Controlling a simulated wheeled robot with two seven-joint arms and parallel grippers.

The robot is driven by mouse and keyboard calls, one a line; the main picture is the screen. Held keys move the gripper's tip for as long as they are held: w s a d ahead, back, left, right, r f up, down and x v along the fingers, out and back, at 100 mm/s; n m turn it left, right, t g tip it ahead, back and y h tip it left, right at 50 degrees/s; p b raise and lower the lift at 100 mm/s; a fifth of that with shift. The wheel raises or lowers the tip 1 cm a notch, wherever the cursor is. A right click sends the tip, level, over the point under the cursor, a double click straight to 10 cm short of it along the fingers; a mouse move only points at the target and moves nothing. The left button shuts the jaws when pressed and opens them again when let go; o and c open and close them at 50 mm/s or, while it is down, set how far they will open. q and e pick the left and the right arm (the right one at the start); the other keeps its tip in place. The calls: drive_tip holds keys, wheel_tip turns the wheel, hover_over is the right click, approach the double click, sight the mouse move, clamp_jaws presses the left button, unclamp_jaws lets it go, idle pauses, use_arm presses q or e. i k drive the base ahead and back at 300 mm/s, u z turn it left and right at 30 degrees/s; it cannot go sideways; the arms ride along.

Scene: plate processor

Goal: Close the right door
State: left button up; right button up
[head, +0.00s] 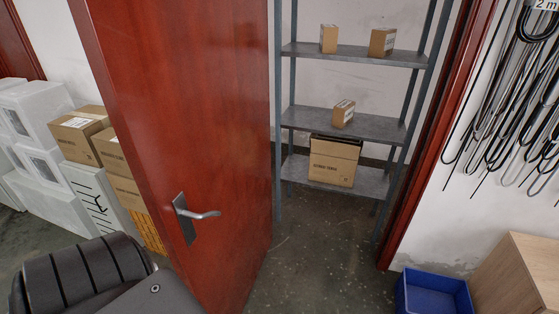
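A red wooden door (190,120) stands open in front of me, left of the doorway. Its silver lever handle (195,215) sits low on the face turned to me, with the lever pointing right. The red door frame (432,150) is on the right side of the opening, apart from the door's right edge. Neither of my grippers is in the head view. A dark part at the bottom left looks like part of my own body and covers some of the floor and the door's lower left.
Through the doorway stands a grey metal shelf (345,122) with several cardboard boxes. White crates (45,165) and cardboard boxes (80,135) are stacked left of the door. A blue bin (434,294) and a wooden cabinet (515,275) stand at the lower right. Cables (515,100) hang on the right wall.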

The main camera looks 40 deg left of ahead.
sight(183, 85)
drive_tip(key=z, duration=2.3)
drive_tip(key=k, duration=2.2)
drive_tip(key=u, duration=3.35)
drive_tip(key=k, duration=0.25)
drive_tip(key=z, duration=0.35)
